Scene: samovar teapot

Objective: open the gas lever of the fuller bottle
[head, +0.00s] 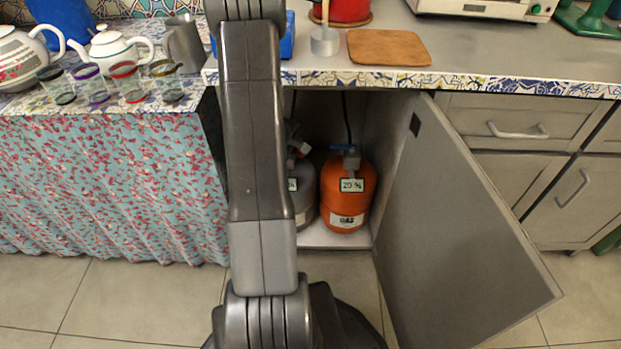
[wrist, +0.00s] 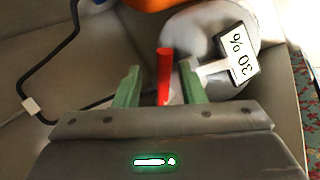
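The grey gas bottle (head: 304,200) stands in the open cabinet, partly hidden behind my arm. In the wrist view the grey bottle (wrist: 190,28) carries a tag (wrist: 239,54) reading 30 %. Its red lever (wrist: 164,72) stands between the two green fingers of my gripper (wrist: 158,78). The fingers are apart, with a gap visible on both sides of the lever. The orange gas bottle (head: 345,195) stands to the right, tagged 20 %, with a blue lever (head: 343,148) on top. In the head view my gripper is hidden behind my arm.
The grey cabinet door (head: 465,230) is swung open to the right. A black hose (wrist: 75,50) runs beside the bottles in the wrist view. The counter above holds teapots (head: 118,45), glasses (head: 125,82) and a wooden board (head: 388,47). A patterned curtain (head: 110,190) hangs at left.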

